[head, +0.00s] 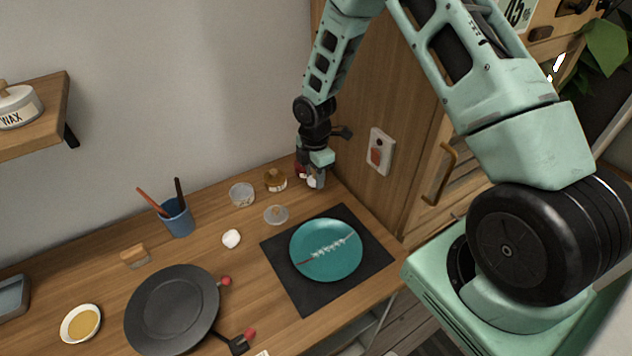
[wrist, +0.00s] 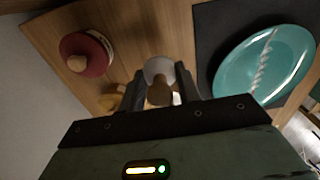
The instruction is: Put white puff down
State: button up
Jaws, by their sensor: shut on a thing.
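My gripper (head: 316,184) is at the back right corner of the worktop, beside the wooden cabinet side. In the wrist view my gripper (wrist: 160,92) is shut on the brown wooden knob of the white puff (wrist: 158,68), with its pale round pad beyond the fingers. In the head view the white puff (head: 312,182) shows only as a small white patch at the fingertips. I cannot tell whether it touches the worktop. A red puff (wrist: 84,52) with a wooden knob stands close by; in the head view it is mostly hidden behind my gripper.
A teal plate (head: 326,249) with a pale seam lies on a dark mat (head: 285,277). A gold-lidded jar (head: 275,181), a clear jar (head: 242,195), a glass lid (head: 276,214) and a white lump (head: 231,239) are to the left. A black pan (head: 172,308) lies further left.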

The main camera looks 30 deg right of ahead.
aim_at(316, 196)
jog(key=shift+f+p, duration=0.85)
jog(key=shift+f, duration=1.15)
jog(key=shift+d+f+p, duration=0.2)
jog(key=shift+f+p, duration=0.25)
jog(key=shift+f, duration=0.2)
jog(key=shift+f, duration=0.1)
jog(key=o, duration=0.9)
